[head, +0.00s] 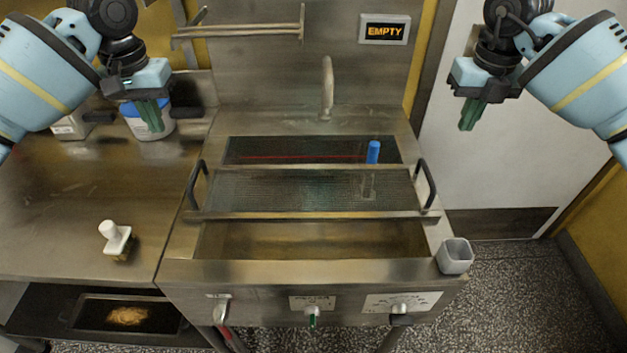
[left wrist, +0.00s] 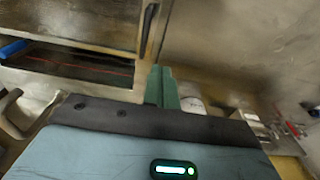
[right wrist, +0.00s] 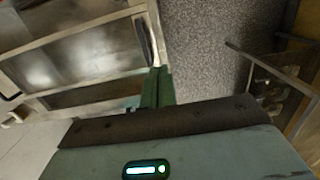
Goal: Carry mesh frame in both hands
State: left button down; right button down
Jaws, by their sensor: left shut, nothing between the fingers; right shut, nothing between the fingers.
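The mesh frame (head: 300,215) lies across the steel basin of the enrober, with a dark handle at each end. Its left handle (head: 196,185) and right handle (head: 426,184) stand up from its ends. My left gripper (head: 152,115) is shut and empty, above the counter to the upper left of the frame. My right gripper (head: 470,115) is shut and empty, to the upper right of the frame. Both are apart from the handles. In the left wrist view the shut green fingers (left wrist: 160,88) show, and in the right wrist view likewise (right wrist: 156,88).
A blue upright piece (head: 373,152) stands behind the mesh. A faucet (head: 327,88) and a wall rack (head: 240,30) are at the back, near an "EMPTY" sign (head: 384,30). A grey cup (head: 455,256) sits at the front right corner. A white-handled tool (head: 116,238) and a white tub (head: 148,122) stand on the left counter.

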aim_at(199, 187)
pick_arm(q)
jog(key=shift+s, duration=0.25)
pick_arm(e)
jog(key=shift+s, duration=0.25)
